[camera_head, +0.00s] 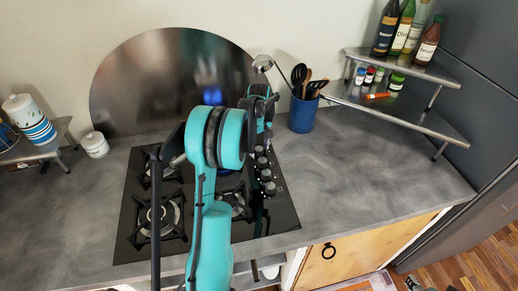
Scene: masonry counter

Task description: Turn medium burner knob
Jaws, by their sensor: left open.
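The black gas cooktop (283,215) is set in the grey counter, with several burners under black grates. A column of round knobs runs along its right side: one (262,162), a middle one (266,175) and a nearer one (270,188) show clearly. I cannot tell which is the medium burner's knob. My teal left arm reaches over the cooktop and hides part of the burners. My left gripper (260,138) is open and points down near the far end of the knob column. Its fingertips are small and partly hidden, so contact with a knob cannot be told. My right gripper is out of view.
A blue utensil holder (303,114) stands behind the cooktop's right side. A corner shelf (438,127) with bottles and small jars is at the right. A round metal splash plate (130,90) stands behind. The counter to the right (360,180) is clear.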

